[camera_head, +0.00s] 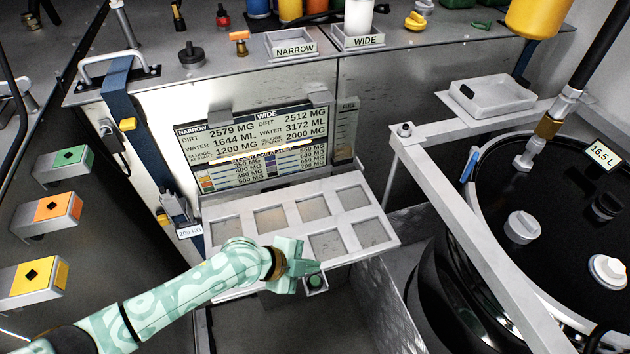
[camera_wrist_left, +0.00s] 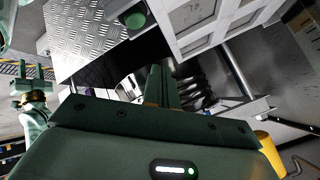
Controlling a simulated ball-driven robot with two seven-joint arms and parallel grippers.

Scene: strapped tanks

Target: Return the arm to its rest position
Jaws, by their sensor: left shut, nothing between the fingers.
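My left arm, pale green with a swirl pattern, reaches in from the lower left in the head view. Its gripper (camera_head: 303,266) is over the front edge of the grey panel with square recesses (camera_head: 385,205). A small dark green round knob (camera_head: 316,281) sits just below the fingers; I cannot tell whether they touch it. In the left wrist view the gripper (camera_wrist_left: 160,85) shows its fingers closed together with nothing between them. The green knob (camera_wrist_left: 134,19) and the panel (camera_wrist_left: 240,25) are at the top there, apart from the fingers.
A display board (camera_head: 255,140) stands behind the panel. A dark round tank (camera_head: 560,200) with a metal frame (camera_head: 470,230) is at the right. Colored blocks (camera_head: 48,208) line the left. A white tray (camera_head: 492,97) and labeled bins (camera_head: 290,44) are at the back.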

